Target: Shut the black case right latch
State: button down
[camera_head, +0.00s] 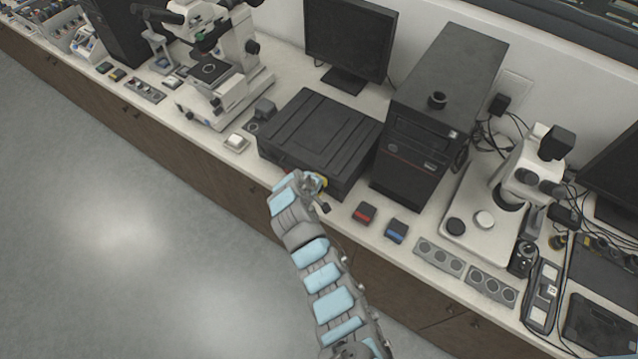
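The black case (322,128) lies flat on the white bench with its ribbed lid down. My gripper (317,188) is at the front side of the case, right of that side's middle, close to its lower edge. I cannot tell whether it touches the case.
A black computer tower (430,125) stands close to the right of the case. A monitor (348,40) is behind it and a microscope (222,75) to its left. A red-topped box (364,213) and a blue-topped box (397,230) sit to the right of my gripper, near the bench's front edge.

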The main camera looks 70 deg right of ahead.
jog(key=shift+y+p, duration=0.3)
jog(key=shift+p, duration=0.1)
jog(key=c, duration=1.5)
grip_release()
jog(key=shift+r, duration=0.1)
jog(key=shift+o, duration=0.2)
